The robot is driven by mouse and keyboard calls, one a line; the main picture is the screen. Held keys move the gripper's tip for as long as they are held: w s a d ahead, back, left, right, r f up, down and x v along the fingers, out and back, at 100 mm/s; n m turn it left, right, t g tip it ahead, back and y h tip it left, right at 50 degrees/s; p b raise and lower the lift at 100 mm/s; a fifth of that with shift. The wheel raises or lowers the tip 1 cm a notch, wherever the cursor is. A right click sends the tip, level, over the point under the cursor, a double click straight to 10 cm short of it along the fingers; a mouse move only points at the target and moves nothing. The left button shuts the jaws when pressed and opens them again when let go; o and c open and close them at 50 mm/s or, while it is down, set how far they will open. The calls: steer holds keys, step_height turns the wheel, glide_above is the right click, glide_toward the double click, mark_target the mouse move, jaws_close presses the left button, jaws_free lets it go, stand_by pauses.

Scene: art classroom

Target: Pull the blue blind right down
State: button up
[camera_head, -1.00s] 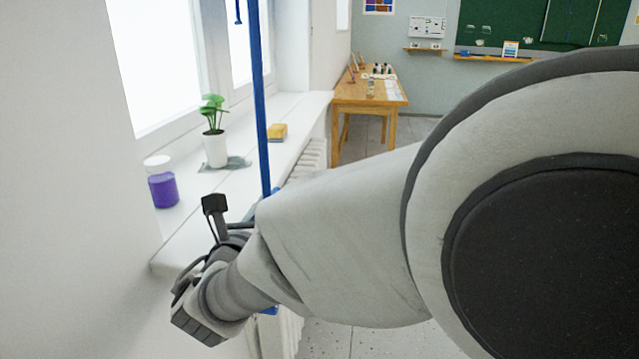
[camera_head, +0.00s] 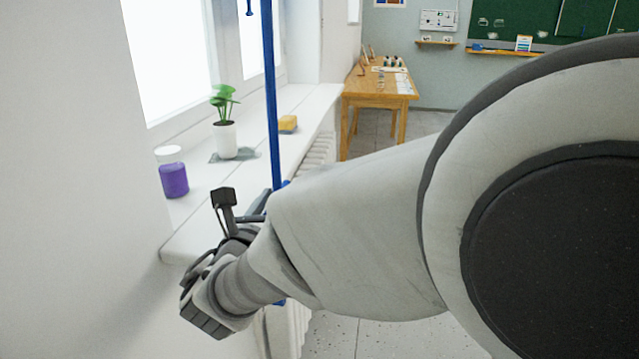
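The blue blind (camera_head: 271,100) shows almost edge-on as a thin blue vertical strip in front of the window. It runs from the top of the picture down behind my arm. A bit of blue also shows below the arm, against the radiator. A short blue cord with a small knob (camera_head: 249,12) hangs at the top, left of the strip. My gripper (camera_head: 258,205) is at the lower part of the strip, over the sill's front edge.
On the white window sill (camera_head: 205,195) stand a purple jar (camera_head: 174,181), a potted plant (camera_head: 226,140) on a grey cloth and a yellow sponge-like block (camera_head: 288,123). A radiator (camera_head: 298,325) is below the sill. A wooden table (camera_head: 375,88) stands farther back, with clear floor in front.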

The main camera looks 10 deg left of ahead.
steer(key=s+a+p, duration=0.1)
steer(key=s+p, duration=0.2)
steer(key=s, duration=1.4)
steer(key=shift+a, duration=0.2)
